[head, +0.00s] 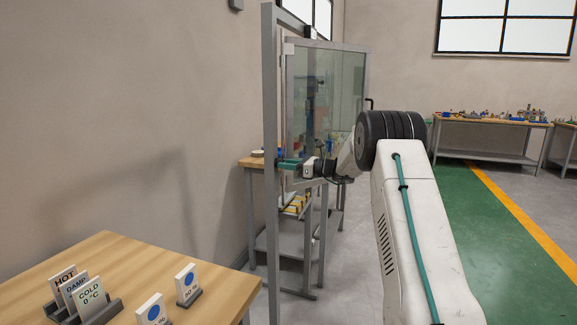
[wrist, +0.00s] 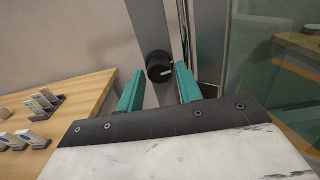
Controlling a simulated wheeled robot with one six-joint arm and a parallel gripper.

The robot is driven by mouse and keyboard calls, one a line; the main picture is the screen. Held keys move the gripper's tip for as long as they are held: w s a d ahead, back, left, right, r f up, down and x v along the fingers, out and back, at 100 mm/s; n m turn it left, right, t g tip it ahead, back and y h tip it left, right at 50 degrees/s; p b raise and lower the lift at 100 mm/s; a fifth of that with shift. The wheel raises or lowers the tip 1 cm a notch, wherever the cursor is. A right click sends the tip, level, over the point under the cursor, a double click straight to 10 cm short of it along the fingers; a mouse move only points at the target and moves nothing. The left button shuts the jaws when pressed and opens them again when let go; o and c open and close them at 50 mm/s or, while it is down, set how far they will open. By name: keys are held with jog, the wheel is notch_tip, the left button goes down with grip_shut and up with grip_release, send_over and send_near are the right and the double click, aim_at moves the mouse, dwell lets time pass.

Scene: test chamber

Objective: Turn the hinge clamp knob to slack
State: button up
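The hinge clamp knob (wrist: 160,68) is a round black knob with a pale mark on its face, on the grey upright post (wrist: 150,28) in the wrist view. My gripper (wrist: 160,78) has two teal fingers, standing apart with the knob showing in the gap near their tips. I cannot tell whether either finger touches it. In the head view my gripper (head: 288,163) reaches left to the grey post (head: 270,120) of the glass door (head: 340,85). I cannot make out the knob there.
A wooden table (head: 120,255) with cards reading HOT, DAMP and COLD (head: 90,296) stands at the front left. Another bench (head: 250,162) stands behind the post. The green floor lane (head: 480,225) at right is clear.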

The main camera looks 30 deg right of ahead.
jog(key=c, duration=0.7)
jog(key=shift+n, duration=0.3)
jog(key=n, duration=2.7)
jog(key=shift+d+r+n, duration=0.1)
jog(key=shift+n, duration=0.5)
jog(key=o, duration=0.7)
